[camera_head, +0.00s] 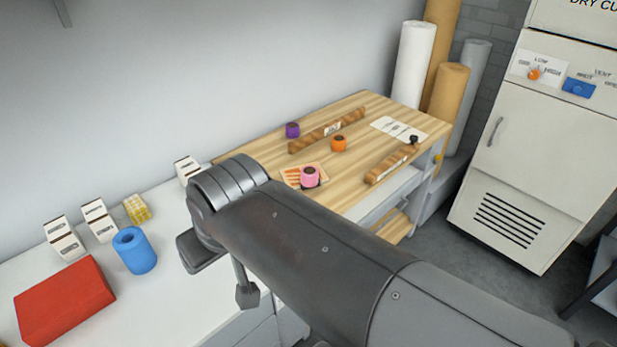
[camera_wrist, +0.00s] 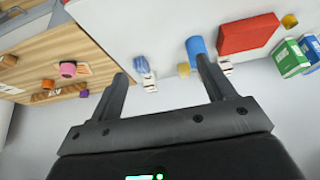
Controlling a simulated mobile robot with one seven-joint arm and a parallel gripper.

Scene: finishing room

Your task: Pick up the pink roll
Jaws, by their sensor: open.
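The pink roll (camera_head: 311,176) has a dark centre and stands at the near edge of a small printed card (camera_head: 291,172) on the wooden-topped table (camera_head: 368,105). In the wrist view the pink roll (camera_wrist: 68,69) is at the left, outside the space between the fingers. My gripper (camera_wrist: 162,72) is open, with nothing between its fingers. It is apart from the roll, over the white counter side. In the head view my arm crosses the foreground and hides part of the counter and table.
A cabinet (camera_head: 540,150) stands right.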

